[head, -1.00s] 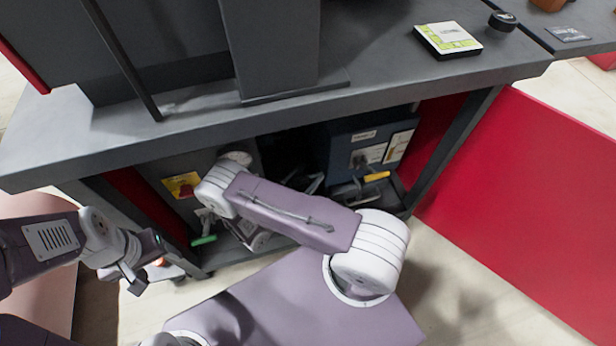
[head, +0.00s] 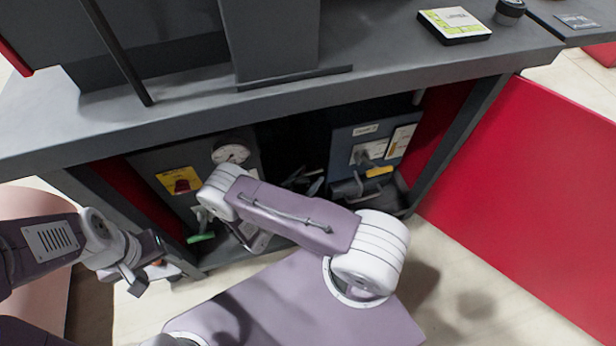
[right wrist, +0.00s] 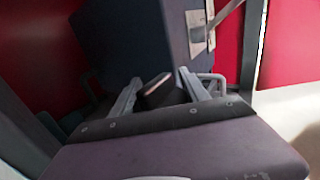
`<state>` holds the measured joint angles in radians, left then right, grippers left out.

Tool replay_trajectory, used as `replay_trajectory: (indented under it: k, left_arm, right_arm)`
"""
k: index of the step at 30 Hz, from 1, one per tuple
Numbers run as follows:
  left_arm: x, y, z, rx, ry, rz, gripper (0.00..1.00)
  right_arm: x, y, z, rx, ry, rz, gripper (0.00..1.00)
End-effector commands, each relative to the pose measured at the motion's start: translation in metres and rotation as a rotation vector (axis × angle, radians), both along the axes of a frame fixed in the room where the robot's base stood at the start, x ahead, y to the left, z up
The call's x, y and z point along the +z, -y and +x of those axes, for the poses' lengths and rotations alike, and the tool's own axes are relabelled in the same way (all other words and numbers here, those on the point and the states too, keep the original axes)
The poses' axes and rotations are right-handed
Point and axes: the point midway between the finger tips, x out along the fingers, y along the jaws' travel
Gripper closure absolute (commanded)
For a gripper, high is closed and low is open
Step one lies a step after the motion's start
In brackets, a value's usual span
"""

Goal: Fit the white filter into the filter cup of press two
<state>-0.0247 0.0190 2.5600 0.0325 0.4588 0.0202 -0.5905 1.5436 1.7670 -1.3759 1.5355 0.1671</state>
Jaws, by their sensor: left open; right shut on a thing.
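I cannot make out the white filter or a filter cup in either view. My right arm reaches into the open cabinet under the bench. In the right wrist view my right gripper (right wrist: 158,92) is shut on a small dark thing (right wrist: 158,86) with a pinkish edge; I cannot tell what it is. In the head view its fingers are hidden or unclear behind my arm. My left gripper (head: 134,280) is open, low at the left, outside the cabinet.
The cabinet holds a grey unit with a yellow label (head: 179,181), a round gauge (head: 231,153) and a green handle (head: 201,237). A blue unit (head: 345,142) stands right of it. A red panel (head: 520,190) stands at right. A boxed device (head: 454,25) sits on the bench (head: 390,65).

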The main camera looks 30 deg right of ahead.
Motion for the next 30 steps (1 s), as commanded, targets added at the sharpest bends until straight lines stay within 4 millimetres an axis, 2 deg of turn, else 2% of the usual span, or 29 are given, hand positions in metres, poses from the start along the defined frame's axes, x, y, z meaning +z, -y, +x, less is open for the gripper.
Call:
replay_trajectory:
  k: [9,30]
  left_arm:
    - [-0.019,0.000,0.000,0.000,0.000,0.000,0.35]
    - [-0.014,0.000,0.000,0.000,0.000,0.000,0.35]
  right_arm:
    - [-0.022,0.000,0.000,0.000,0.000,0.000,0.89]
    - [-0.019,0.000,0.000,0.000,0.000,0.000,0.89]
